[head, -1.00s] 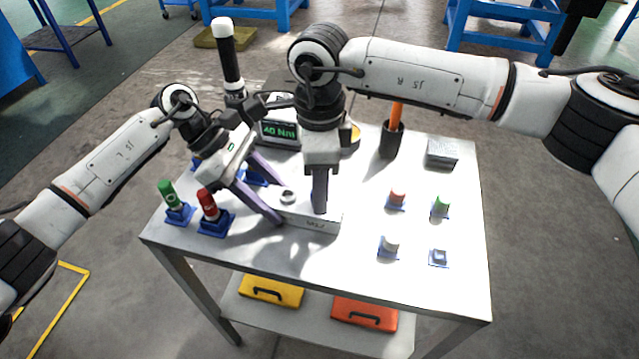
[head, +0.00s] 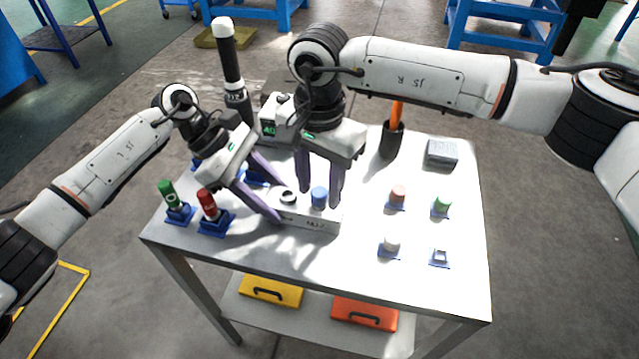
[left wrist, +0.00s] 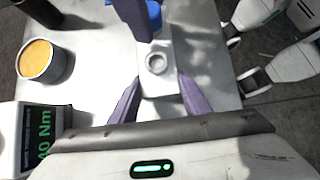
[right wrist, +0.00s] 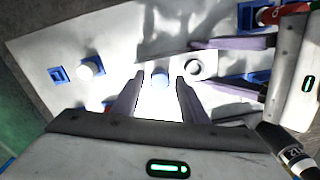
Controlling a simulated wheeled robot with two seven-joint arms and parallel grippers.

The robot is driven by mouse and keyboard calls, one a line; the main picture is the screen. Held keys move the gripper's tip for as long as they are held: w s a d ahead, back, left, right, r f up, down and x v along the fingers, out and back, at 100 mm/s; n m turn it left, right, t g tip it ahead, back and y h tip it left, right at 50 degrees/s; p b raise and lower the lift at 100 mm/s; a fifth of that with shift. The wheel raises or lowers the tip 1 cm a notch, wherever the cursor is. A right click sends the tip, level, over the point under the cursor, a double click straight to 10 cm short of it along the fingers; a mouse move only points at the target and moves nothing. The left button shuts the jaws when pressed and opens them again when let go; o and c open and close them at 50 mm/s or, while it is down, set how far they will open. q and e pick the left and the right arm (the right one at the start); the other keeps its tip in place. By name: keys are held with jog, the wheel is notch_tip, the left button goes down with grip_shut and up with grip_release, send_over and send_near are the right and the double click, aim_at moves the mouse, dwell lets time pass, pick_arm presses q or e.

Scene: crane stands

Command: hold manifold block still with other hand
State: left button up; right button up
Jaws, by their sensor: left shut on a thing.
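The manifold block (head: 310,222) is a pale, oblong block lying flat on the table. Its left port (head: 288,196) is an open dark-rimmed ring, and a blue cap (head: 319,197) stands upright at its right end. My left gripper (head: 281,203) is shut on the left part of the block, one finger along each long side; the left wrist view shows the block (left wrist: 160,85) between the fingers. My right gripper (head: 320,196) is above the right end, fingers apart on either side of the blue cap. The right wrist view shows gaps beside the cap (right wrist: 160,80).
Green (head: 175,205) and red (head: 211,213) pieces stand in blue holders at left. A black cup (head: 391,141) and a grey box (head: 442,153) are behind. The front table strip is clear.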

pick_arm(q)
jog(key=shift+r, duration=0.1)
pick_arm(e)
jog(key=n, duration=0.4)
jog(key=shift+n, duration=0.4)
jog(key=n, duration=0.5)
grip_shut()
jog(key=m, duration=0.3)
jog(key=shift+m, duration=1)
